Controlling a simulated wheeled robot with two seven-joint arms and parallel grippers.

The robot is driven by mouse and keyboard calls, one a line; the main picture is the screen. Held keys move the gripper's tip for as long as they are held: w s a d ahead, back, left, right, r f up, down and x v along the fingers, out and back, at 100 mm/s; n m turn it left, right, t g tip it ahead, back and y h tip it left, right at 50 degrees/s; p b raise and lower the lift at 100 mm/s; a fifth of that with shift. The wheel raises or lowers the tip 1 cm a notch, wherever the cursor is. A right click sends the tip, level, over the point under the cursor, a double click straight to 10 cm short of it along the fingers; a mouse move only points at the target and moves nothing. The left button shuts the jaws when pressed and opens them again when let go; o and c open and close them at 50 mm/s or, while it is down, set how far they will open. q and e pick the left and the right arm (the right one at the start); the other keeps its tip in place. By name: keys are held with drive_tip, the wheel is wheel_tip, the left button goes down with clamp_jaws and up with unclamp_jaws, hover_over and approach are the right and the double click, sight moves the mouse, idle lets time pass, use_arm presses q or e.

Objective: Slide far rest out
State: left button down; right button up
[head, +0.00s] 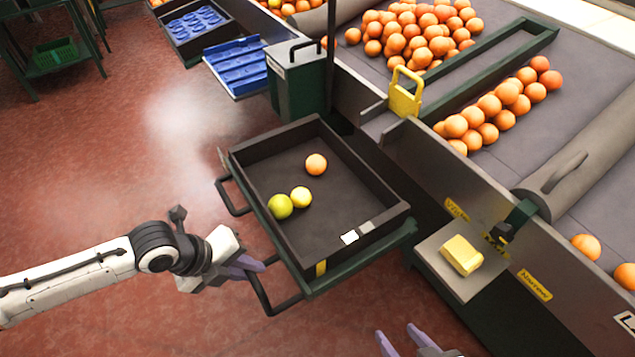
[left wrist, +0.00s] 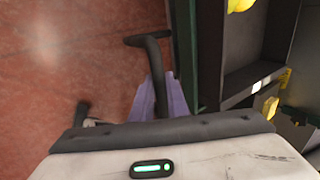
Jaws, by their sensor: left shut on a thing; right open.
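A dark tray (head: 384,218) stands on a green-edged rest (head: 350,265) beside the conveyor. Two black loop handles stick out on its left side, a far one (head: 224,196) and a near one (head: 265,298). My left gripper (head: 250,265) is shut at the near handle; in the left wrist view its purple fingers (left wrist: 172,95) close on the dark handle bar (left wrist: 155,65). My right gripper (head: 402,340) is open and empty at the bottom edge, below the small shelf. Which part the task calls the far rest is not clear.
The tray holds an orange (head: 316,164) and two yellow-green fruits (head: 280,206). A yellow block (head: 461,255) sits on a small shelf (head: 432,258) at right. A green bin (head: 300,85) stands behind the tray.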

use_arm(q)
drive_tip(key=shift+s+a+p, duration=0.3)
drive_tip(key=shift+s+a, duration=0.25)
drive_tip(key=shift+a, duration=0.25)
drive_tip(key=shift+s+a+p, duration=0.3)
drive_tip(key=shift+s+a, duration=0.2)
drive_tip(key=shift+a, duration=0.3)
drive_tip(key=shift+s+a+p, duration=0.3)
drive_tip(key=shift+s+a, duration=0.25)
drive_tip(key=shift+a, duration=0.25)
drive_tip(key=c, duration=1.4)
unclamp_jaws()
drive_tip(key=shift+o, duration=0.2)
drive_tip(key=shift+d, duration=0.1)
wheel_tip(320, 180, up, 7)
drive_tip(key=p, duration=0.4)
drive_tip(key=shift+p, duration=0.35)
drive_tip(key=shift+s, duration=0.1)
